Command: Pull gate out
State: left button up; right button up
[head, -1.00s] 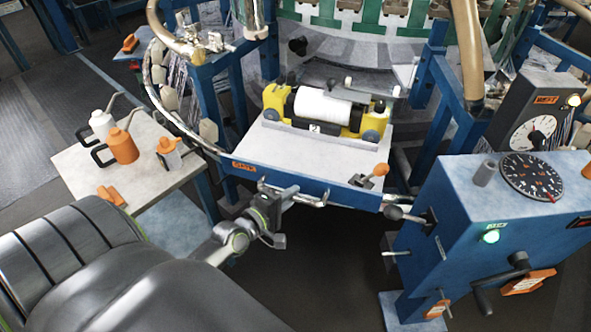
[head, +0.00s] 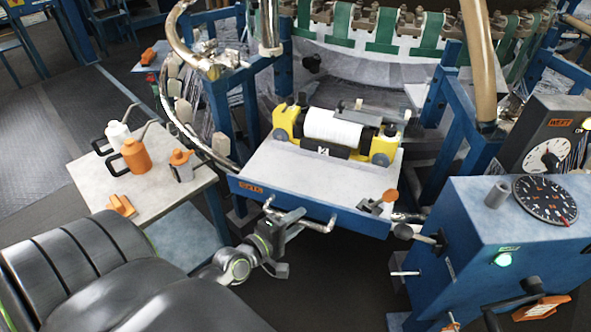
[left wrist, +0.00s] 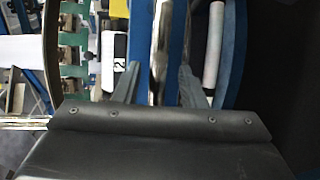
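The gate (head: 300,206) shows in the head view as a shelf with a blue front, a small orange label at its left and a pale top. A bent metal handle (head: 318,226) runs along its front. My left gripper (head: 275,232) is at the left part of this handle. In the left wrist view my two gripper fingers (left wrist: 158,88) stand apart, with a shiny bar and a blue strip seen between them. I cannot tell whether they touch the handle. My right gripper is not in view.
A yellow and black shuttle with a white roll (head: 333,128) sits on the shelf. An orange-knobbed lever (head: 385,200) is at its right corner. A side table (head: 150,195) with oil cans stands left. A blue control box (head: 470,225) with a protruding lever stands close right.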

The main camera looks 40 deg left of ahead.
pick_arm(q)
jog(key=shift+w, duration=0.1)
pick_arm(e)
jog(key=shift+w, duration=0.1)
pick_arm(q)
jog(key=b+v, duration=0.5)
jog(key=v, duration=1.2)
jog(key=shift+s, duration=0.25)
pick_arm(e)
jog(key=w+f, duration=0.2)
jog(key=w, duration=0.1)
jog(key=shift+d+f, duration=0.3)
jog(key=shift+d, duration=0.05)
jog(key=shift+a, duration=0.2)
